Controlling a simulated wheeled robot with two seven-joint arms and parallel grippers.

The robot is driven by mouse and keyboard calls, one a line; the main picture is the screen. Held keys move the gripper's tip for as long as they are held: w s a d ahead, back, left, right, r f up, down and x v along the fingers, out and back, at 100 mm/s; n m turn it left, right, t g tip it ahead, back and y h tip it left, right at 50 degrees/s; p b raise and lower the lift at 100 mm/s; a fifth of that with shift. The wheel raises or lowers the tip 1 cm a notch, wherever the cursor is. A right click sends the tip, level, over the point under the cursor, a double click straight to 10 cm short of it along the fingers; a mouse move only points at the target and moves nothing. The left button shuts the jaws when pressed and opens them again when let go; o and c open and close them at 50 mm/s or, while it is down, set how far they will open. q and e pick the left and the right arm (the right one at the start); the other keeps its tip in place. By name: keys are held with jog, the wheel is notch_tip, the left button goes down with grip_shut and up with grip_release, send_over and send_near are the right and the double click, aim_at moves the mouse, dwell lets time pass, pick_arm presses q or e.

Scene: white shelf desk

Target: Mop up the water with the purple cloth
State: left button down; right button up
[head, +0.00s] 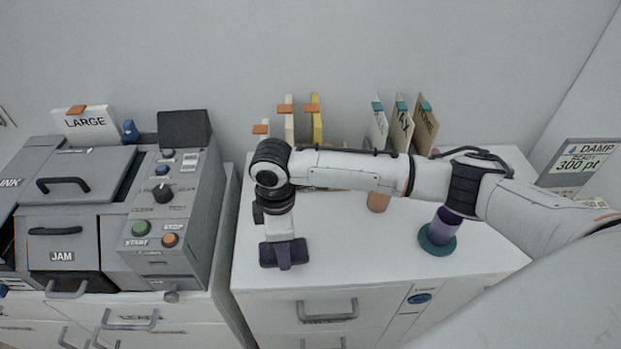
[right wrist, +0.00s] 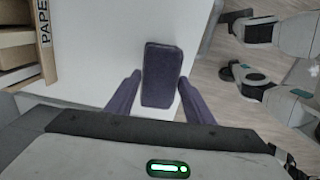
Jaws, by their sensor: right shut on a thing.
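My right gripper (head: 284,254) is low over the front left part of the white desk top. In the right wrist view its two purple fingers (right wrist: 160,78) stand on either side of the purple cloth (right wrist: 161,62), a dark, flat, rounded block, and are shut on it. In the head view the cloth is hard to tell from the dark gripper. I cannot tell whether it touches the desk. I cannot make out any water on the white surface; my arm and gripper hide part of it. My left gripper is not in view.
A grey machine (head: 178,205) with buttons stands left of the desk. A purple cylinder on a teal base (head: 437,241) stands at the right. Upright cards (head: 402,128) line the back, and an orange-brown cup (head: 378,202) is partly behind my arm. The front middle is clear.

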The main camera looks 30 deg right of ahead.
jog(key=shift+r, duration=2.7)
